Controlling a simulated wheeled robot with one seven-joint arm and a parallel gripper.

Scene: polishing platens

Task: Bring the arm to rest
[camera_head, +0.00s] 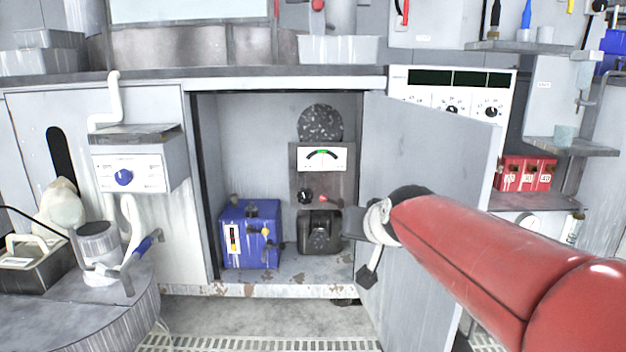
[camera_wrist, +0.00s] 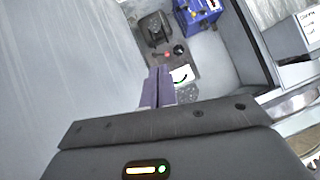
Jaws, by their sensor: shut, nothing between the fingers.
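My gripper (camera_head: 366,262) is at the end of my red arm, in front of the open grey cabinet door (camera_head: 420,150) in the head view. In the wrist view my gripper (camera_wrist: 160,72) shows its two fingers together with nothing between them. The cabinet stands open to the left of the door. Inside are a blue box (camera_head: 250,238), a black device (camera_head: 320,232) and a gauge panel (camera_head: 322,158). The wrist view also shows the blue box (camera_wrist: 198,12) and the black device (camera_wrist: 155,30) beyond the fingertips. My arm hides part of the door.
A wall box with a blue knob (camera_head: 135,170) and pipes is left of the cabinet. A round metal table (camera_head: 100,300) with a grey pot (camera_head: 98,240) stands at front left. The floor (camera_head: 245,318) before the cabinet is clear.

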